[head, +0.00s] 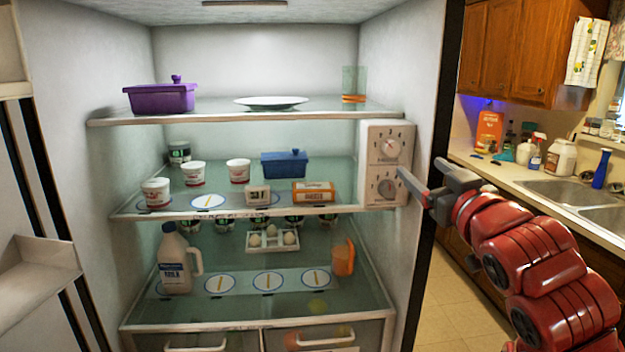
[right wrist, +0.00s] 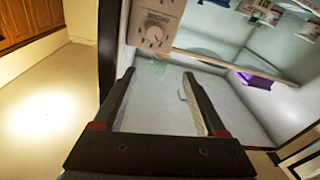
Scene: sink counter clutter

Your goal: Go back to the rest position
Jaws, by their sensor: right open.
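My right gripper (head: 419,167) is open and empty in front of the open fridge's right side. In the head view, one fingertip overlaps the right edge of the white control panel (head: 377,145) with two dials; I cannot tell whether it touches. In the right wrist view, the two dark fingers of the gripper (right wrist: 160,75) stand apart with nothing between them. The control panel (right wrist: 152,28) also shows there, beyond the fingertips. My red right arm reaches in from the lower right of the head view. My left gripper is not in view.
Fridge shelves hold a purple dish (head: 160,98), white plate (head: 271,103), blue dish (head: 284,164), several cups, egg tray (head: 272,241) and milk jug (head: 174,262). The counter (head: 500,172) with sink (head: 560,192) and bottles stands right. Floor (head: 450,305) between is clear.

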